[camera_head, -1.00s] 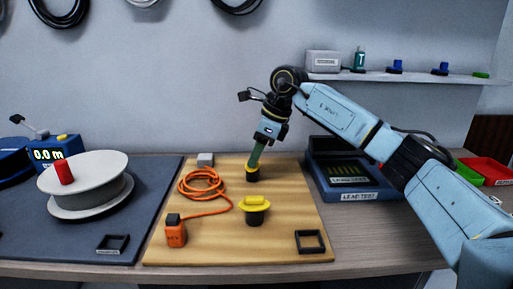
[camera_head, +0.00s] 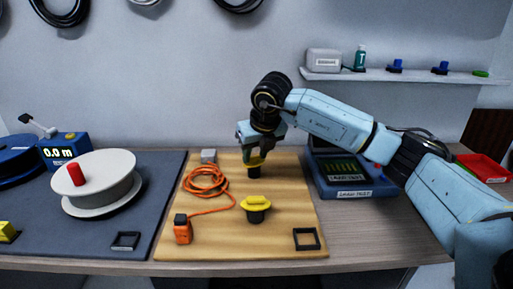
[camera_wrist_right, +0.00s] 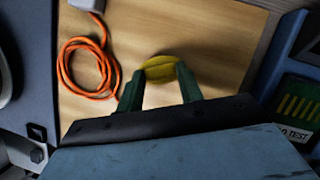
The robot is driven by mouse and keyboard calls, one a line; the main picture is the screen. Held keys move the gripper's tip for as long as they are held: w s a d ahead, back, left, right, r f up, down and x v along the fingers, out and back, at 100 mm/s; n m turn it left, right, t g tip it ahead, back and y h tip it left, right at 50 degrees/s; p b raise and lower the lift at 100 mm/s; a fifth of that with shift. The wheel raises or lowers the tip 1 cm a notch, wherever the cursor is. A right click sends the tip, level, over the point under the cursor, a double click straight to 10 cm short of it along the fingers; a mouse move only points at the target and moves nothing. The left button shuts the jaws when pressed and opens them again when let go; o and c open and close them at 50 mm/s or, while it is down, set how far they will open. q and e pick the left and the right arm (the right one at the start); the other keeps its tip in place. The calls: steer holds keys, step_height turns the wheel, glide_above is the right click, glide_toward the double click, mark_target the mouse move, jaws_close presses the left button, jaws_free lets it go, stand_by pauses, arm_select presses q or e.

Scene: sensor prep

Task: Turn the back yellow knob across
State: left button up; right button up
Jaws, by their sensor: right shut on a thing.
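The back yellow knob (camera_head: 255,161) sits on a black base on the wooden board, toward the back. It also shows in the right wrist view (camera_wrist_right: 159,69). My right gripper (camera_head: 256,158) points down onto it, and its green fingers (camera_wrist_right: 158,82) are shut on the knob's sides. They partly hide the knob in the head view. A second yellow knob (camera_head: 256,202) on a black base stands nearer the front, clear of the gripper. Its wide top lies across the picture. My left gripper is not in view.
An orange cable (camera_head: 207,181) lies coiled left of the knobs, with an orange plug box (camera_head: 183,229) and a grey box (camera_head: 208,156). A black square frame (camera_head: 306,239) lies at front right. The blue lead tester (camera_head: 350,193) stands right of the board.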

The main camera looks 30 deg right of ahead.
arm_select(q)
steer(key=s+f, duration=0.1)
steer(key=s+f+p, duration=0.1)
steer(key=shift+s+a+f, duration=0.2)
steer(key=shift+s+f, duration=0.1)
arm_select(e)
steer(key=m+h, duration=0.1)
steer(key=m, duration=0.4)
steer(key=shift+a+g+h, duration=0.2)
steer(key=shift+g+h, duration=0.2)
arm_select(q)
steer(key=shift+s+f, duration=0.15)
arm_select(e)
steer(key=o, duration=1)
steer(key=shift+r, duration=0.1)
steer(key=shift+a+r, duration=0.1)
steer(key=shift+r, duration=0.25)
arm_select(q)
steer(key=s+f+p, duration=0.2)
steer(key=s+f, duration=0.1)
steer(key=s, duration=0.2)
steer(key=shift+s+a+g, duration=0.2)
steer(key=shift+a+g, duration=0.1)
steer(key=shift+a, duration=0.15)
arm_select(e)
steer(key=v, duration=1.2)
steer(key=shift+s+a+r, duration=0.15)
steer(key=shift+a+r, duration=0.05)
